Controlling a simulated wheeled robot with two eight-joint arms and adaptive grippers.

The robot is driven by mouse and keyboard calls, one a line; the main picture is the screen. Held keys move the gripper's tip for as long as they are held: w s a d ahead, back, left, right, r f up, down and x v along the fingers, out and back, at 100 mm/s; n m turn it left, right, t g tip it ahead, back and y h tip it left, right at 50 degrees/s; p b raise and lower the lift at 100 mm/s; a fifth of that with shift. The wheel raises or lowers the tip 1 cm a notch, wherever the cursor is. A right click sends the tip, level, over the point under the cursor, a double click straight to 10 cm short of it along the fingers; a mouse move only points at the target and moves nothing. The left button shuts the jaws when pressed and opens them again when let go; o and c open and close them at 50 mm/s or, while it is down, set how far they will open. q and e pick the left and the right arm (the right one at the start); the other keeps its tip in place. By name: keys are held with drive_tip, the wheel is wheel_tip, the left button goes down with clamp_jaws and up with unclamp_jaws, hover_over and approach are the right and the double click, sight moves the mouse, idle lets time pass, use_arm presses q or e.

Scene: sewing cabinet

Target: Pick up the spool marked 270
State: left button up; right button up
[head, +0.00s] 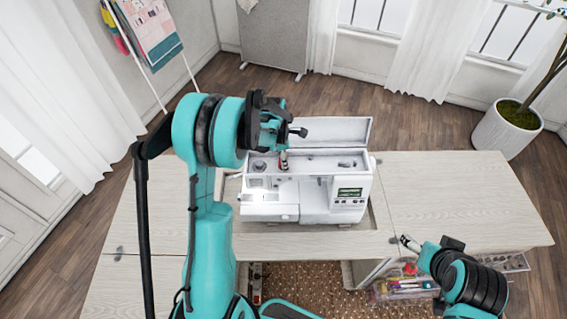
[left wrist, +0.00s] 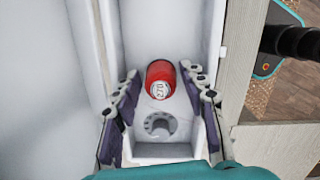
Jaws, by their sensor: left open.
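The red spool (left wrist: 160,80) stands in a white compartment in the left wrist view. Its pale end carries a number that reads 270 upside down. My left gripper (left wrist: 158,72) is open, with one finger on each side of the spool and visible gaps between. In the head view my left gripper (head: 284,143) is over the open top of the white sewing machine (head: 310,205), and a small red patch of the spool shows just below it. My right gripper (head: 425,247) is at the front right of the table, away from the spool; its finger opening is unclear.
A round dial-like fitting (left wrist: 159,124) is beside the spool in the compartment. The compartment walls rise close outside my left fingers. The machine's raised lid (head: 325,131) stands behind. The pale tabletop (head: 455,195) is clear on the right. A clear box of coloured items (head: 405,288) is below it.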

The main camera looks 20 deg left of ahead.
use_arm(q)
drive_tip(key=c, duration=0.6)
drive_tip(key=shift+r, duration=0.1)
drive_tip(key=shift+c, duration=0.2)
